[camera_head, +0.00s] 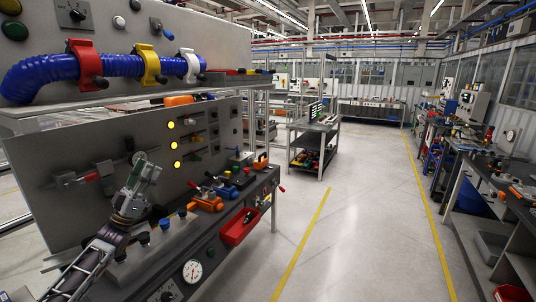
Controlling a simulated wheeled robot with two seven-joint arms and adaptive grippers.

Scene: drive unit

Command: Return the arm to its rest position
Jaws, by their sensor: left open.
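My left arm comes in from the lower left of the head view. My left gripper (143,170) is at its upper end, in front of the grey upright panel (85,150) of the drive unit. Its fingers point up and are open, and I see nothing held between them. A red-handled lever (90,177) is on the panel to the left of the gripper. Three lit yellow lamps (174,145) are to its right. My right gripper is not in view.
A bench shelf with orange and blue clamps (208,202), a red bin (240,226) and a round gauge (192,271) lies right of the arm. A blue hose (50,74) runs above. The aisle floor (350,230) is clear; another workbench (495,200) stands at the right.

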